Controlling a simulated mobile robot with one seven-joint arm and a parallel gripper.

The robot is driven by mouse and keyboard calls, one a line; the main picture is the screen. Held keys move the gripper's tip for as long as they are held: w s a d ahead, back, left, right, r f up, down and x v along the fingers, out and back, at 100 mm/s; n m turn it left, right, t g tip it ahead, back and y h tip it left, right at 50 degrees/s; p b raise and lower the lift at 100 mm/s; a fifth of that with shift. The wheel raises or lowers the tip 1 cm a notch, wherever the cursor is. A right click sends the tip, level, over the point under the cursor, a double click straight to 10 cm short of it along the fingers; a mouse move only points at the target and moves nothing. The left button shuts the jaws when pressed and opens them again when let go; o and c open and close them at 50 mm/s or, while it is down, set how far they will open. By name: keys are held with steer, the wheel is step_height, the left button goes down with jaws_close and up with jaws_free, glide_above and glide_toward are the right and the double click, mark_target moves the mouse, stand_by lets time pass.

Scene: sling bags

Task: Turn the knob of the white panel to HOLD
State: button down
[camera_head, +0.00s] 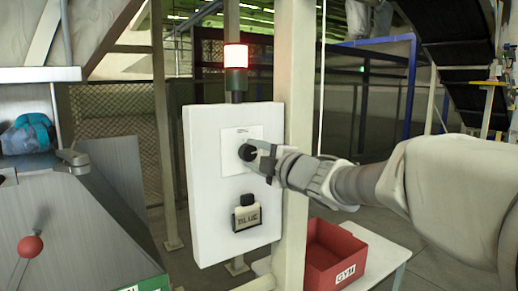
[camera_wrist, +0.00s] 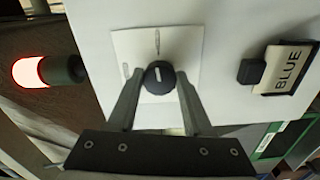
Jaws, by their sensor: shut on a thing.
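The white panel (camera_head: 222,190) stands upright on a post in the head view. Its round black knob (camera_head: 246,152) sits on a pale label plate (camera_head: 232,138); in the wrist view the knob (camera_wrist: 158,77) is seen nearly face-on. A short white mark on the knob appears to point to the top of the wrist picture, toward a small printed mark on the plate (camera_wrist: 185,45). Another small print is left of the knob. The lettering is too small to read. My gripper (camera_head: 262,158) is shut on the knob, one finger on each side in the wrist view (camera_wrist: 158,84).
A signal lamp (camera_head: 236,62) glows red-white above the panel. A tag reading BLUE (camera_head: 247,217) hangs below the knob. A red bin (camera_head: 335,252) stands right of the post. A machine with a red-ball lever (camera_head: 30,246) is at left.

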steer(key=shift+m, duration=0.5)
steer(key=shift+p, duration=0.3)
steer(key=shift+c, duration=1.5)
jaws_free()
steer(key=shift+s, duration=0.1)
steer(key=p+v, duration=0.1)
steer(key=v, duration=1.6)
steer(key=shift+d, duration=0.2)
